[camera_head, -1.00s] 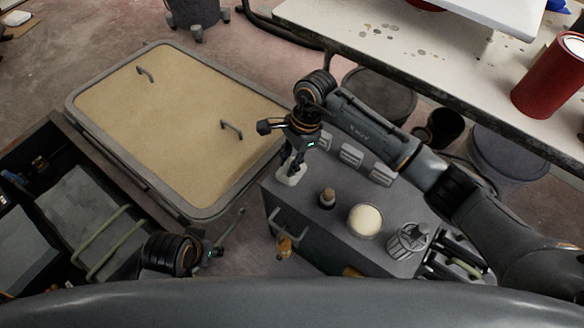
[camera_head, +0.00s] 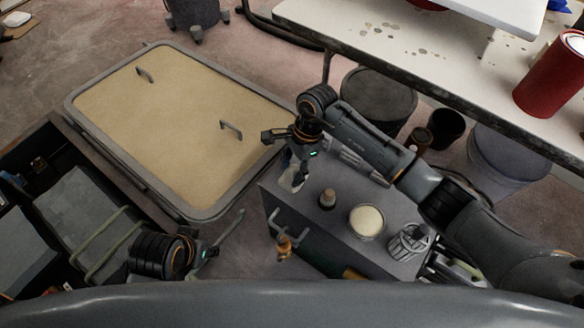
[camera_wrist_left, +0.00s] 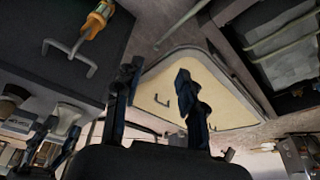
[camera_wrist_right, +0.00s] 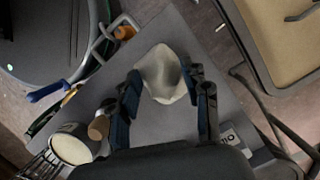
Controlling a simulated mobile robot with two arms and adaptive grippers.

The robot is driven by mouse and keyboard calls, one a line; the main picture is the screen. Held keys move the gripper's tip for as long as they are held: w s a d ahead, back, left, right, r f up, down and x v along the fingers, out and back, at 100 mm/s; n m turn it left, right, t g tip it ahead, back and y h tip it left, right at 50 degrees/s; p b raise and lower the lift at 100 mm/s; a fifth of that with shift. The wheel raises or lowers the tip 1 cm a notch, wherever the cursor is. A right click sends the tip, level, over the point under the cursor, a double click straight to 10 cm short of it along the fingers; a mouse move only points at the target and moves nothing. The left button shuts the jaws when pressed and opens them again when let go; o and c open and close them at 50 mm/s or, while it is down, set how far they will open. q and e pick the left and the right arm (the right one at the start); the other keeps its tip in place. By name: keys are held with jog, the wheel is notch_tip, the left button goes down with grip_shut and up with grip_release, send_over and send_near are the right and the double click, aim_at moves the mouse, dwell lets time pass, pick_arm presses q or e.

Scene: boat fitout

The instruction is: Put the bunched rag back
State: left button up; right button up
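The bunched rag (camera_head: 291,179) is a small whitish lump at the near-left corner of the grey cabinet top (camera_head: 335,225). My right gripper (camera_head: 293,166) points down at it. In the right wrist view the rag (camera_wrist_right: 162,75) lies between the spread fingertips of the right gripper (camera_wrist_right: 164,78). The fingers are on both sides of it; I cannot tell whether they touch it. My left gripper (camera_head: 228,235) is low at the left of the cabinet. In the left wrist view its fingers (camera_wrist_left: 160,75) are apart with nothing between them.
A framed tan panel (camera_head: 180,125) lies to the left. A workbench (camera_head: 420,50) is behind.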

jog(key=shift+r, duration=0.1)
pick_arm(q)
notch_tip(320, 180, down, 6)
jog(key=p, duration=0.2)
jog(key=shift+w+f, duration=0.2)
jog(key=shift+w, duration=0.1)
pick_arm(e)
jog(key=v, duration=1.2)
pick_arm(q)
jog(key=shift+d, duration=0.1)
pick_arm(e)
jog(key=shift+s+a, duration=0.1)
